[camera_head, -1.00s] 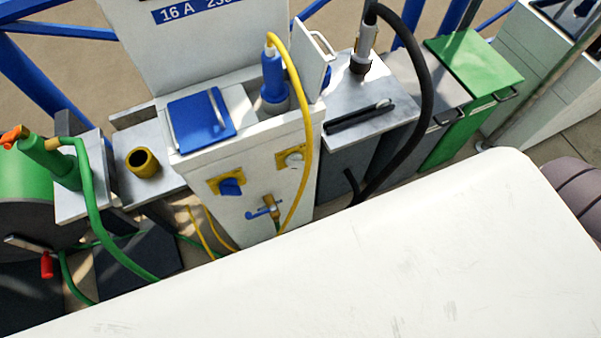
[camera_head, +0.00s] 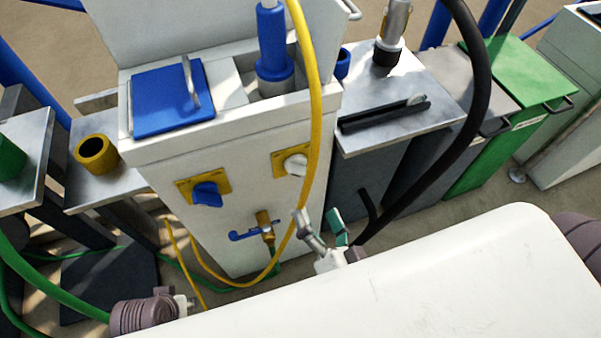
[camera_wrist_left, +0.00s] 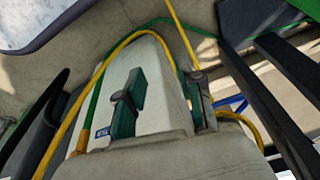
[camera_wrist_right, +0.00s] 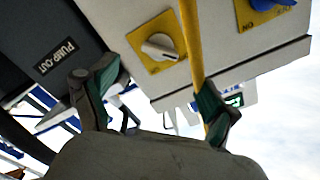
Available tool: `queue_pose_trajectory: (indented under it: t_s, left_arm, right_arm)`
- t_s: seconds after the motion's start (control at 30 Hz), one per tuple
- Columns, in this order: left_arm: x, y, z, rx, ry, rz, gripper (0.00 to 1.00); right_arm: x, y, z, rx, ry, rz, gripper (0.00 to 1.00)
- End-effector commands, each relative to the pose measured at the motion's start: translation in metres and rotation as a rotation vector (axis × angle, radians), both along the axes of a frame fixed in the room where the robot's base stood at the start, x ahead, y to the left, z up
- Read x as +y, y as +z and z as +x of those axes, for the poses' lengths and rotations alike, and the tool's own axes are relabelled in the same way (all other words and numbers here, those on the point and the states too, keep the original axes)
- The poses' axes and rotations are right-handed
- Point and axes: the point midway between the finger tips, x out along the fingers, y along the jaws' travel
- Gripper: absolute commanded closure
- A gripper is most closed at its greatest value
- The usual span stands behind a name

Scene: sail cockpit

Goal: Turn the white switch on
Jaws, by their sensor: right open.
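The white switch (camera_head: 297,164) is a round knob on a yellow plate, on the pale cabinet's front face. It also shows in the right wrist view (camera_wrist_right: 160,47), beyond my right fingers and left of the yellow hose. My right gripper (camera_head: 318,222) is open and empty, below and slightly right of the switch, apart from it. In the right wrist view its fingers (camera_wrist_right: 150,105) are spread wide. My left arm is at the lower left of the head view, its fingers mostly hidden. In the left wrist view my left gripper (camera_wrist_left: 165,100) has its fingers apart, with nothing held.
A yellow hose (camera_head: 314,110) hangs just right of the switch and curves down the front. A blue switch (camera_head: 207,194) is left of it, and a blue-handled tap (camera_head: 255,229) below. A thick black hose (camera_head: 475,110) arches at right.

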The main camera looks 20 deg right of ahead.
Motion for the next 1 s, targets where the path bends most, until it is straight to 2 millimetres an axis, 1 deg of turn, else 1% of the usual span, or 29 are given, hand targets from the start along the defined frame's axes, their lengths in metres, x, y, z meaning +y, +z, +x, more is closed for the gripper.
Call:
queue_pose_trajectory:
  t_s: [0.03,0.2,0.3,0.4,0.5,0.6,0.87,0.97,1.0]
  left_arm:
    - [0.000,-0.001,0.000,0.000,0.000,0.000,0.64]
    - [-0.001,-0.008,0.001,0.004,-0.001,0.000,0.64]
    - [-0.001,-0.013,0.001,0.006,-0.001,-0.001,0.64]
    - [-0.001,-0.015,0.001,0.006,-0.001,-0.001,0.64]
    - [-0.001,-0.016,0.001,0.006,-0.001,-0.001,0.64]
    - [-0.001,-0.018,0.001,0.008,-0.001,0.000,0.64]
    - [-0.001,-0.020,0.000,0.014,-0.002,0.000,0.64]
    - [-0.001,-0.020,0.000,0.013,-0.002,0.000,0.64]
    - [-0.001,-0.020,0.000,0.013,-0.002,0.000,0.64]
  right_arm:
    - [0.000,0.003,0.013,-0.008,-0.002,0.003,0.12]
    - [0.002,0.002,0.049,-0.006,-0.001,0.001,0.12]
    - [0.002,0.002,0.067,-0.006,0.000,0.002,0.12]
    - [0.003,0.001,0.080,-0.004,0.000,0.001,0.12]
    - [0.003,0.001,0.088,-0.003,0.000,0.001,0.12]
    - [0.003,0.000,0.092,-0.002,0.001,0.000,0.12]
    - [0.003,0.000,0.093,-0.001,0.001,0.000,0.12]
    - [0.003,0.000,0.093,-0.001,0.001,0.000,0.28]
    - [0.003,0.000,0.092,-0.001,0.001,0.000,0.34]
